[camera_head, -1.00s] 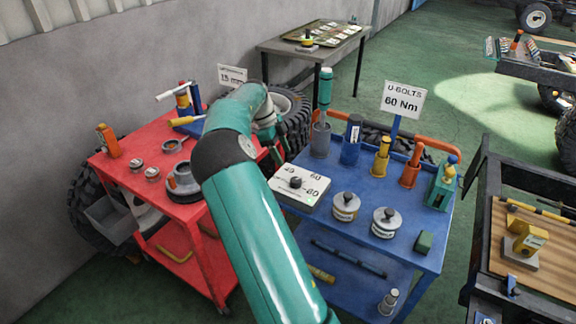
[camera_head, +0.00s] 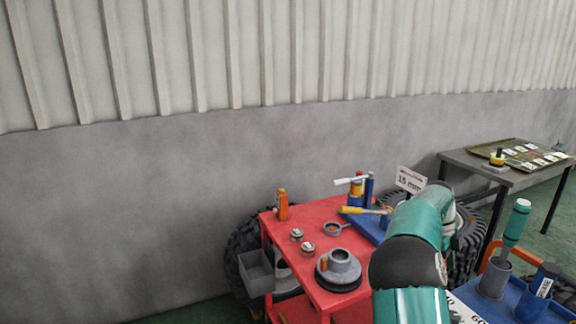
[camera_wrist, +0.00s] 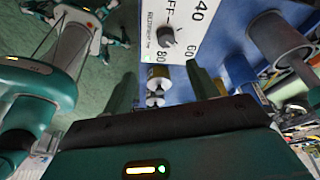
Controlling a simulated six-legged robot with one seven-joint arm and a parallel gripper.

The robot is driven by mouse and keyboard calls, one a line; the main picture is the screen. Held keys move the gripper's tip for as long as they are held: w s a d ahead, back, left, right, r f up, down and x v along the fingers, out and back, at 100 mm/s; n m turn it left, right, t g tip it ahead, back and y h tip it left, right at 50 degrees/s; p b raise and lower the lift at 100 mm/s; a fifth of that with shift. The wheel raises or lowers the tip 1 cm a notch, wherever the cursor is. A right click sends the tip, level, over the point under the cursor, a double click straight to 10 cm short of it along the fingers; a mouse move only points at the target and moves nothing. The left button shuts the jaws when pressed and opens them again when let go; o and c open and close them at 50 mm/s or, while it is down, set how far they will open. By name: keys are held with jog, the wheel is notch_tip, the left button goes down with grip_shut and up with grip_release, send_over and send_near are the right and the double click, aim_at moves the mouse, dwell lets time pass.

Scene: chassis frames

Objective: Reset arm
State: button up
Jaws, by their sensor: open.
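My arm (camera_head: 408,262) is teal with a dark joint and rises from the bottom of the head view, right of centre. Its far end hides my gripper there. In the wrist view my gripper (camera_wrist: 160,78) has two dark green fingers spread apart, with no object held between them. Beyond the fingers is a white dial box (camera_wrist: 182,20) with a dark knob, on the blue cart (camera_wrist: 219,32). Small cylindrical spools (camera_wrist: 155,82) show in the gap between the fingers, and I cannot tell how far below they are.
A red cart (camera_head: 355,312) with tools and rings stands left of my arm. A grey cup (camera_wrist: 277,38) is right of the fingers. A grey table (camera_head: 460,172) with a tray stands at the right by the wall (camera_head: 130,200). My legs show left in the wrist view.

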jog(key=s+a+r+n+t+y, duration=0.1)
jog(key=s+a+r+n+t, duration=0.2)
jog(key=s+a+r+n, duration=0.55)
jog(key=s+a+r+n+t+y, duration=0.2)
jog(key=s+a+r+n, duration=0.4)
jog(key=a, duration=0.5)
jog(key=s+a+f+n+t, duration=0.3)
jog(key=s+a+f+n, duration=0.1)
jog(key=s+a+n, duration=0.8)
jog(key=shift+s+a+n+t+h, duration=0.4)
jog(key=shift+s+n, duration=0.35)
jog(key=shift+s, duration=0.4)
